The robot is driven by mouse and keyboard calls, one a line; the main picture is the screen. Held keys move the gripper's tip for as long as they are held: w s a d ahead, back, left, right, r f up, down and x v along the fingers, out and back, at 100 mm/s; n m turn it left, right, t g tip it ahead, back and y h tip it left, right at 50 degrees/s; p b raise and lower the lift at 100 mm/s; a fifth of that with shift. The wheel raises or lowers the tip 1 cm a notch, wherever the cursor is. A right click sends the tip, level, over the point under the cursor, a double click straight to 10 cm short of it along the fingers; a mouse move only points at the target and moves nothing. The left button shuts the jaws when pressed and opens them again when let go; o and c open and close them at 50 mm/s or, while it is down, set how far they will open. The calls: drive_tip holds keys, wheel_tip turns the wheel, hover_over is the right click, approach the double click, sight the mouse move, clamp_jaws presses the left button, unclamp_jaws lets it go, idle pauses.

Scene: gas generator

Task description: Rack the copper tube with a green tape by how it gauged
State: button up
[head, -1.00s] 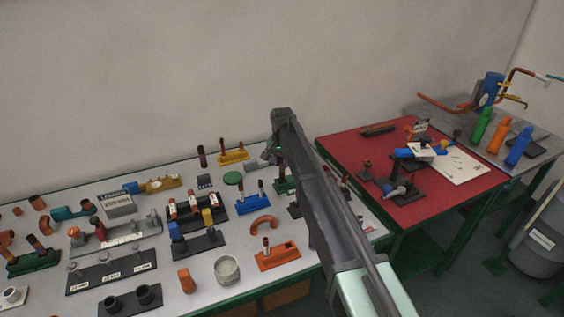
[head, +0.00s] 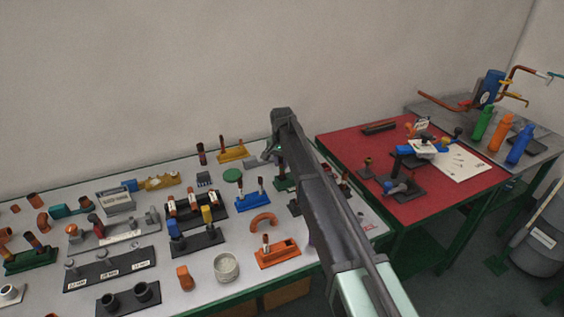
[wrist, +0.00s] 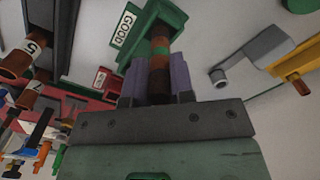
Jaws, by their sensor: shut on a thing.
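My gripper (wrist: 158,78) shows in the wrist view, its purple fingers shut on the copper tube (wrist: 159,62). A green tape band circles the tube near its far end. That end is at the green rack (wrist: 137,45) labelled GOOD; I cannot tell how deep it sits in the rack. In the head view my arm covers most of the gripper (head: 270,153), and a small part of the green rack (head: 284,184) shows left of the arm. The held tube cannot be made out clearly there.
A yellow rack (head: 232,154) stands behind, a blue rack (head: 252,201) and an orange rack (head: 278,256) nearer the front. A grey tin (head: 227,267) stands by the front edge. A red-topped table (head: 340,150) is to the right.

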drive_tip(key=shift+f+b, duration=1.35)
drive_tip(key=shift+f, duration=0.1)
drive_tip(key=o, duration=0.9)
drive_tip(key=shift+r, duration=0.1)
wheel_tip(320, 180, up, 11)
drive_tip(key=p, duration=1.1)
drive_tip(key=shift+s+n, duration=0.1)
drive_tip(key=shift+n, duration=0.4)
drive_tip(key=shift+s+d+n, duration=0.4)
drive_tip(key=shift+s+d, duration=3.6)
drive_tip(key=shift+s, duration=2.15)
drive_tip(key=shift+s+d+n, duration=0.4)
drive_tip(key=shift+s+d, duration=3.65)
drive_tip(key=shift+s, duration=2.15)
drive_tip(key=shift+s+d+n, duration=0.4)
drive_tip(key=shift+s+d, duration=3.6)
drive_tip(key=shift+s, duration=2.15)
